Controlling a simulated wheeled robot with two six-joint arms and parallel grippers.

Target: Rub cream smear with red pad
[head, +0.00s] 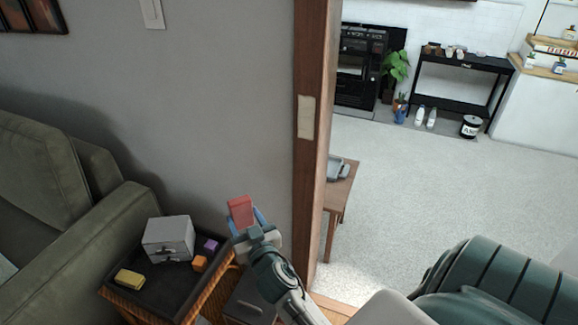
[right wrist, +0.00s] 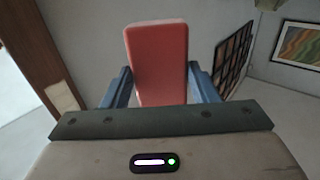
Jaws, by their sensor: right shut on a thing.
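The cream smear (head: 307,116) is a pale upright patch on the brown wooden door post (head: 312,60). It also shows at the left of the right wrist view (right wrist: 61,92). My right gripper (head: 247,219) is shut on the red pad (head: 239,209) and holds it upright, below and left of the smear in the head view. The pad is apart from the post. In the right wrist view, the red pad (right wrist: 158,62) stands between the two blue fingers. My left gripper is not in view.
A black tray (head: 160,296) on a wicker stand holds a grey box (head: 168,238) and yellow, orange and purple blocks. A green sofa (head: 75,255) is at the left. A small wooden table (head: 342,190) stands beyond the post. The doorway floor (head: 440,180) is clear.

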